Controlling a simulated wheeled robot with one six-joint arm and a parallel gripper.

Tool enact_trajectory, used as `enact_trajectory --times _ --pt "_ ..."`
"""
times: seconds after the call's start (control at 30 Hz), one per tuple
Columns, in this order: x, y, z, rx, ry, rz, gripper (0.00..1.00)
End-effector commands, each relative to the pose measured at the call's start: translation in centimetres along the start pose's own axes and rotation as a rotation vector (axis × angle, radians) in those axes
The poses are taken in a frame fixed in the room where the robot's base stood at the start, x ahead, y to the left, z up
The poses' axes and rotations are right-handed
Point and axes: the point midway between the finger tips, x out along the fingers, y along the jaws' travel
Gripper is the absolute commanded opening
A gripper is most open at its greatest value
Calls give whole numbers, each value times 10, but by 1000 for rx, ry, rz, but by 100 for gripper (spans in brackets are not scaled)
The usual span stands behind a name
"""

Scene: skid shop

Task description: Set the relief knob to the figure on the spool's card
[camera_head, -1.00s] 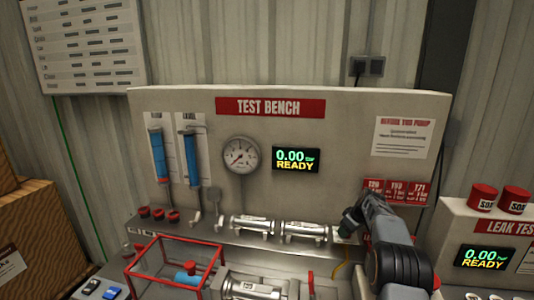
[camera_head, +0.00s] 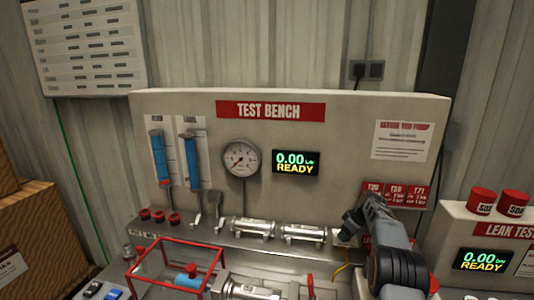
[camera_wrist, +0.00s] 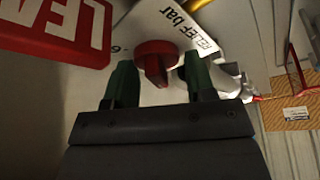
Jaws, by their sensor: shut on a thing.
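The red relief knob (camera_wrist: 155,62) shows in the wrist view, beside a white plate (camera_wrist: 180,22) lettered "RELIEF bar". My gripper (camera_wrist: 157,76) has its green fingertips on either side of the knob's raised grip and is shut on it. The plate's scale figures are mostly hidden, so I cannot read the setting. In the head view my gripper (camera_head: 350,222) is low at the right of the test bench and hides the knob. Silver cylindrical parts (camera_head: 253,229) lie on the bench ledge. I cannot make out a readable spool card.
The bench display (camera_head: 296,162) reads 0.00 and READY, beside a round gauge (camera_head: 240,158). Red tags (camera_head: 396,194) hang behind my arm. A red-framed cage (camera_head: 172,243) stands at the front left. A leak test unit (camera_head: 485,230) is at the right.

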Motion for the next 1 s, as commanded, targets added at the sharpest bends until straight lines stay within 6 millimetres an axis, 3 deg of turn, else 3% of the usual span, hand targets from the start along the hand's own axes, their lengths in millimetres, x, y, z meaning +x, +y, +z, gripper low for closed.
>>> enact_trajectory --times 0.47,1.0 --pt "-2 -2 -3 0 0 -7 43" --pt "-44 2 -16 3 1 2 43"
